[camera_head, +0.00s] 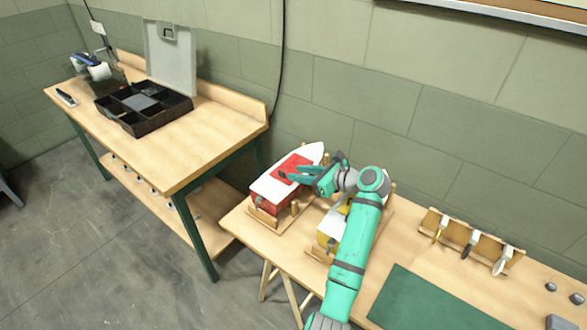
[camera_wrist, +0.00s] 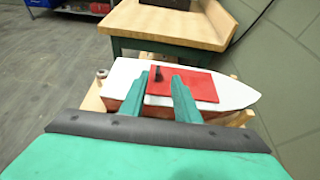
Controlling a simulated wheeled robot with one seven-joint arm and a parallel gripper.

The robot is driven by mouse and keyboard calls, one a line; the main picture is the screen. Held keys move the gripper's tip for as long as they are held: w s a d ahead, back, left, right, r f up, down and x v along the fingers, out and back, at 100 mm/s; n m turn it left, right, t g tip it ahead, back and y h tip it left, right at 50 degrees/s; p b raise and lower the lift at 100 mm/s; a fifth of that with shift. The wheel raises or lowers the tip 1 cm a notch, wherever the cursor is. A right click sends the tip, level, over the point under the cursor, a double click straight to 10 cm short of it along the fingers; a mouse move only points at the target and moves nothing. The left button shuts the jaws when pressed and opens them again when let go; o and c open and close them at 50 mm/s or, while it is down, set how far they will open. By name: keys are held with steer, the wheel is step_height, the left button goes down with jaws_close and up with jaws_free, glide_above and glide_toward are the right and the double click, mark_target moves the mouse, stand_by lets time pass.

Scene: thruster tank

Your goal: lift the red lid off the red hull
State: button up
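The red hull (camera_head: 264,204) is a model boat with a white deck, resting in a wooden cradle at the left end of the near table. The flat red lid (camera_head: 291,161) lies on its deck and also shows in the wrist view (camera_wrist: 203,87), where the deck's white bow (camera_wrist: 233,92) points right. A small dark knob (camera_wrist: 157,74) stands on the lid. My gripper (camera_head: 291,173) is over the lid from the right. In the wrist view its two green fingers (camera_wrist: 160,78) are apart, with the knob between their tips. I cannot tell whether they touch it.
A second, yellow boat (camera_head: 330,228) stands close by, partly hidden behind my arm. A wooden rack (camera_head: 470,240) with several white-bladed parts and a green mat (camera_head: 425,301) lie to the right. A black compartment tray (camera_head: 143,106) sits on the left bench (camera_head: 176,165).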

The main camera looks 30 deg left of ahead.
mark_target(284, 173)
steer(key=shift+s+x, duration=0.2)
steer(key=shift+x, duration=2.95)
steer(key=shift+d+f, duration=0.1)
steer(key=shift+f, duration=0.1)
jaws_close()
